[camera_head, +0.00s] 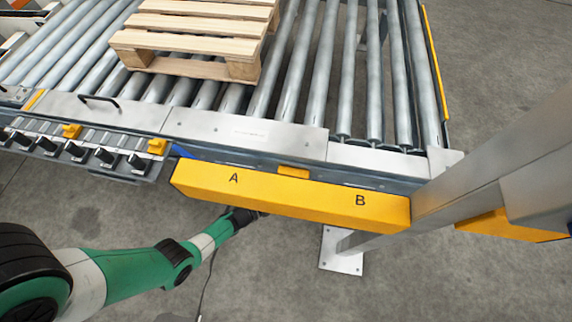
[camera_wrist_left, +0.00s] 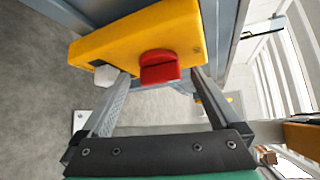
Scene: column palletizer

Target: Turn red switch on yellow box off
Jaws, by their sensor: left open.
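The yellow box (camera_head: 290,196), marked A and B on top, is fixed along the near edge of the conveyor. It also shows in the left wrist view (camera_wrist_left: 120,38), with the red switch (camera_wrist_left: 160,67) on its face and a white knob (camera_wrist_left: 105,75) beside it. My left gripper (camera_wrist_left: 165,85) is open, its two fingers on either side of the red switch and nothing between them but the switch. I cannot tell whether the fingers touch it. In the head view the left gripper is mostly hidden behind the box, and the switch is hidden too. My right gripper is out of view.
A roller conveyor (camera_head: 320,70) carries a wooden pallet (camera_head: 195,35) behind the box. A metal post (camera_head: 490,150) stands to the right, with a foot plate (camera_head: 342,250) on the floor below the box.

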